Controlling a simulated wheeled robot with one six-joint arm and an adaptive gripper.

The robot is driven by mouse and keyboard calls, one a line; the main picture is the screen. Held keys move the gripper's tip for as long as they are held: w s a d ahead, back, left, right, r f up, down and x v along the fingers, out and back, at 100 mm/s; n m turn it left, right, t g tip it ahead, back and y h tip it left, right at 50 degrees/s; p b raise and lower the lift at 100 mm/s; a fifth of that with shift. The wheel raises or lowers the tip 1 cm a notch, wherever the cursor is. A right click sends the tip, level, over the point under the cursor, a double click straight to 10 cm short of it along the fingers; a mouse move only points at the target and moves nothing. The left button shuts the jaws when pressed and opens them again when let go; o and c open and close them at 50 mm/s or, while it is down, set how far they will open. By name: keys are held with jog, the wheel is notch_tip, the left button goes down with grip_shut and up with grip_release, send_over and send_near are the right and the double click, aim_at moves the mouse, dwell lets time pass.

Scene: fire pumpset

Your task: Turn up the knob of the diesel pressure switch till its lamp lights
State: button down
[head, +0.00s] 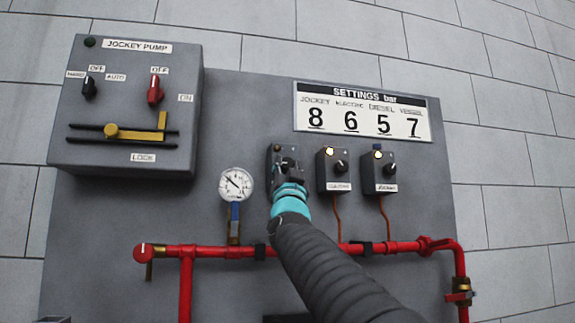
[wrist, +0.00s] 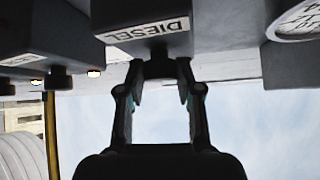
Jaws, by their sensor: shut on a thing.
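The diesel pressure switch is a small dark grey box (head: 272,163), the leftmost of three on the panel, partly hidden behind my gripper in the head view. Its DIESEL label (wrist: 147,30) shows upside down in the wrist view. My gripper (head: 286,165) is shut on its dark knob (wrist: 160,69), with one finger on each side, as the wrist view shows (wrist: 160,88). The switch's lamp shows no glow in the head view, though it is small there. The knob's pointer and scale are mostly hidden.
Two similar switch boxes stand to the right, the middle one (head: 335,186) and the right one (head: 381,187), both with glowing lamps. A pressure gauge (head: 236,184) is close on the left. Red pipe (head: 210,251) runs below. A settings board (head: 362,112) hangs above, with DIESEL at 5.

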jog(key=c, duration=0.8)
grip_release()
jog(key=shift+s+f, duration=0.1)
jog(key=shift+s, duration=0.05)
jog(key=shift+v, duration=5.9)
